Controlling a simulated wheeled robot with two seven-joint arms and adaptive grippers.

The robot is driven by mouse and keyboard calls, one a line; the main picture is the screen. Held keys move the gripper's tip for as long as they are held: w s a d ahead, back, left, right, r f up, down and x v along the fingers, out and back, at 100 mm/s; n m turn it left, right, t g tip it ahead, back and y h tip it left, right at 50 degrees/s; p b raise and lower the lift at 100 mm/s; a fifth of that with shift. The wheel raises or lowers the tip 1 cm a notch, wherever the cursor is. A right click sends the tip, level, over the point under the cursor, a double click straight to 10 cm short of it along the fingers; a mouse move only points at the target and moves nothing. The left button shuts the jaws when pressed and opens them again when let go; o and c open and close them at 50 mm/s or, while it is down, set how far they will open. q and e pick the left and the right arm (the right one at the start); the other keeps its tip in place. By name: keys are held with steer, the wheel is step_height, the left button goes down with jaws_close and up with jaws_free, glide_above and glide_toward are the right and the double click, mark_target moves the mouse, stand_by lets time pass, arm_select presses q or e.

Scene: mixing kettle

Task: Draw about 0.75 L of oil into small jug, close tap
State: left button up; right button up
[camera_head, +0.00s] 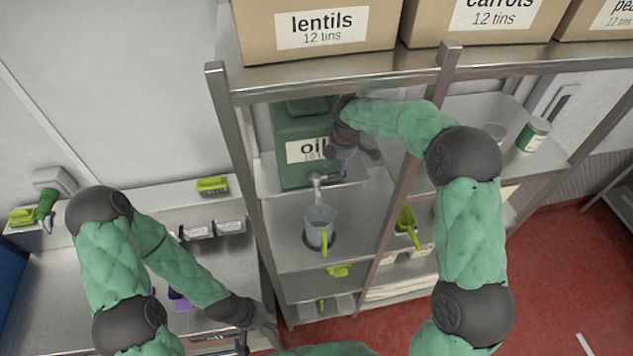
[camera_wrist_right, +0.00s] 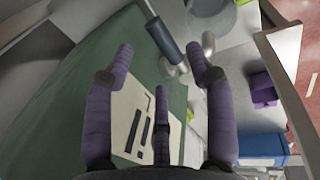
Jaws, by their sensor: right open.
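The green oil container (camera_head: 289,135) stands on the rack shelf with its metal tap (camera_head: 317,182) at the lower front. The small clear jug (camera_head: 319,216) with a lime-green handle stands upright beneath the spout; its fill level cannot be told. The jug's rim area (camera_wrist_right: 212,12) shows at the top of the right wrist view, beyond the tap's dark handle (camera_wrist_right: 163,38). My right gripper (camera_head: 348,168) is open at the container's front, its purple fingers (camera_wrist_right: 160,62) spread around the handle's near side without closing on it. My left gripper (camera_head: 262,328) is low, partly hidden, its fingers unclear.
The rack's front post (camera_head: 405,190) stands just right of the jug. A green scoop (camera_head: 407,225) hangs beside it. Cartons (camera_head: 320,30) fill the shelf above. A tin (camera_head: 533,134) stands at right. A steel counter (camera_head: 60,285) lies at left.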

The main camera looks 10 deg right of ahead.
steer(key=f, duration=0.1)
steer(key=f+b, duration=0.1)
steer(key=f, duration=0.1)
steer(key=f+b, duration=0.1)
steer(key=shift+w+f, duration=0.35)
steer(key=shift+w, duration=0.05)
steer(key=shift+r, duration=0.2)
steer(key=shift+f, duration=0.15)
jaws_close()
